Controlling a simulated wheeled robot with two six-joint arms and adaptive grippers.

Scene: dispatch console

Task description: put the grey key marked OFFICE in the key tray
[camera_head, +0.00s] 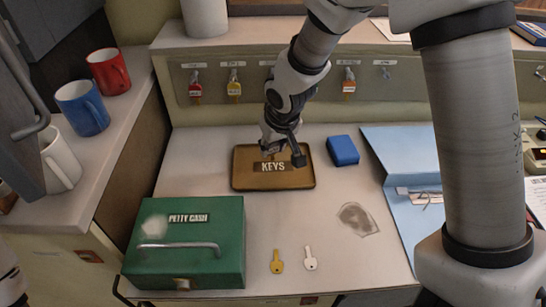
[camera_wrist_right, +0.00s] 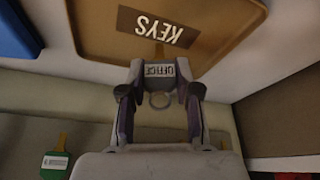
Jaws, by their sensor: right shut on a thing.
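My right gripper (camera_head: 284,152) is over the far part of the brown key tray (camera_head: 243,181), which is labelled KEYS. In the right wrist view, the gripper (camera_wrist_right: 160,90) is shut on the grey key marked OFFICE (camera_wrist_right: 159,71), with its label and ring showing between the fingers. The tray (camera_wrist_right: 215,45) shows beyond the key in that view, and no other key is seen in it. In the head view the held key is hard to make out, and its height above the tray is unclear. My left gripper is out of view.
A blue box (camera_head: 342,150) stands right of the tray. A green petty cash box (camera_head: 185,250) is at front left. A yellow key (camera_head: 277,262) and a whitish key (camera_head: 310,258) lie in front. Tagged keys, including a red one (camera_head: 196,88), hang behind.

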